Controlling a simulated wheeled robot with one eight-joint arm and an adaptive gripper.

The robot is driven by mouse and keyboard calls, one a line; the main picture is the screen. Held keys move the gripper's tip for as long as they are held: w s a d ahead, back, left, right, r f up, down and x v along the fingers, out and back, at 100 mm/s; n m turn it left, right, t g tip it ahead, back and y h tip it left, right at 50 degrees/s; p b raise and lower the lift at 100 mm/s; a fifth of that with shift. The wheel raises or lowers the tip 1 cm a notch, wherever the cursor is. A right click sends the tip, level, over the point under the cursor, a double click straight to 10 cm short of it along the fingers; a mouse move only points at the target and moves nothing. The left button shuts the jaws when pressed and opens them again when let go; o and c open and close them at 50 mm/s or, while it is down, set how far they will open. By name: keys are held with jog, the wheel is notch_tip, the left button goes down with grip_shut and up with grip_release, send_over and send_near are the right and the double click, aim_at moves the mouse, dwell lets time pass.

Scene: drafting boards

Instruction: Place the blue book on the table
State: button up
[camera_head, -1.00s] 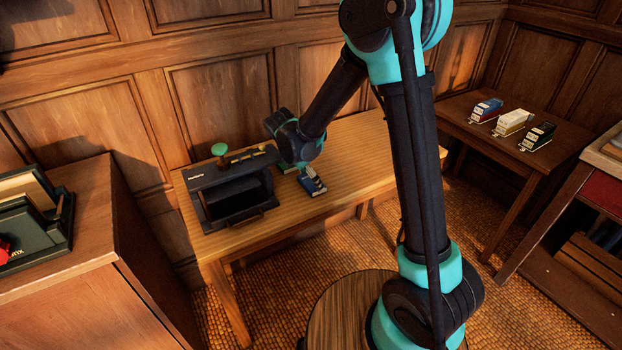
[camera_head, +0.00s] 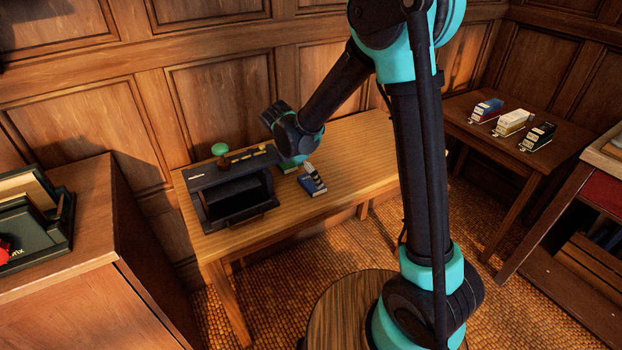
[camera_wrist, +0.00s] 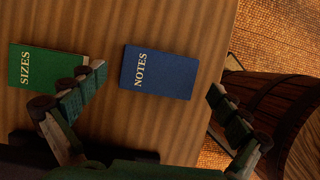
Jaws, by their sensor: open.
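The blue book (camera_head: 316,187), marked NOTES, lies flat on the long wooden table (camera_head: 365,150), right of the black box. In the wrist view the blue book (camera_wrist: 158,72) shows whole, face up. My gripper (camera_wrist: 157,82) is open, its fingers spread wide to either side of the book in that view and not touching it. In the head view my gripper (camera_head: 308,170) hangs just above and behind the blue book, partly hidden by my own wrist.
A green book (camera_wrist: 48,68) marked SIZES lies left of the blue one, near the left finger. A black box (camera_head: 228,195) and a green-topped object (camera_head: 220,149) stand at the table's left. The table's right half is clear. A side table (camera_head: 470,115) holds several small items.

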jog(key=v, duration=0.9)
jog(key=shift+r, duration=0.3)
jog(key=s+d+f+m+y, duration=0.1)
jog(key=s+d+f+m, duration=0.1)
jog(key=s+d+m, duration=0.3)
jog(key=s+d+f+m+t+y, duration=0.1)
jog(key=s+d+f+m, duration=0.2)
jog(key=s+d+m, duration=0.3)
jog(key=s+d+f+m+y, duration=0.1)
jog(key=s+d+f+m, duration=0.2)
jog(key=d+m, duration=1)
jog(key=s+d, duration=0.3)
jog(key=shift+m+t+y, duration=0.3)
jog(key=shift+m+t, duration=0.1)
jog(key=shift+d, duration=0.1)
